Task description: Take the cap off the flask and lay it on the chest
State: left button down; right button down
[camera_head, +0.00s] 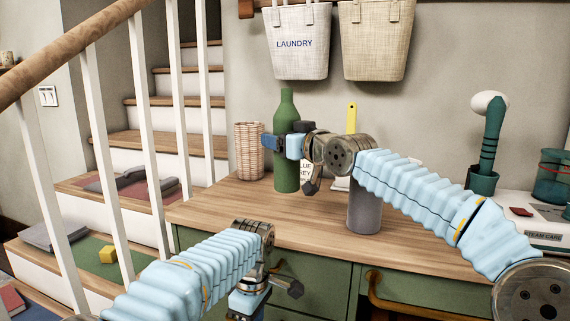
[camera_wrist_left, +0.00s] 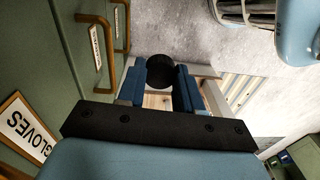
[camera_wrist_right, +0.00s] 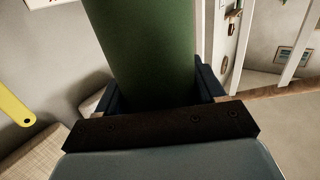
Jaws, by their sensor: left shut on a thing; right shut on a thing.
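The flask (camera_head: 287,108) is a tall green bottle, upright over the back left of the wooden-topped chest (camera_head: 225,200). My right gripper (camera_head: 277,145) is shut around its body, which also fills the right wrist view (camera_wrist_right: 145,45). The flask's narrow top looks bare of a cap in the head view. My left gripper (camera_head: 247,305) is low in front of the chest, its fingertips hidden in the head view. In the left wrist view its blue fingers are shut on a round black thing (camera_wrist_left: 160,71), which looks like the cap.
A grey cylinder (camera_head: 365,212) stands on the chest below my right wrist. A wicker basket (camera_head: 249,150) stands left of the flask. The chest's front left top is clear.

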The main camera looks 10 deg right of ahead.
pick_arm(q)
jog(key=shift+r, duration=0.1)
pick_arm(e)
jog(key=w+d+f, duration=0.1)
jog(key=w+f, duration=0.2)
jog(key=f, duration=0.4)
jog(key=shift+d, duration=0.1)
pick_arm(q)
jog(key=shift+f, duration=0.3)
pick_arm(e)
jog(key=shift+f, duration=0.25)
jog(key=shift+c, duration=0.6)
grip_release()
pick_arm(q)
jog(key=shift+r, duration=0.15)
pick_arm(e)
jog(key=shift+r, duration=0.15)
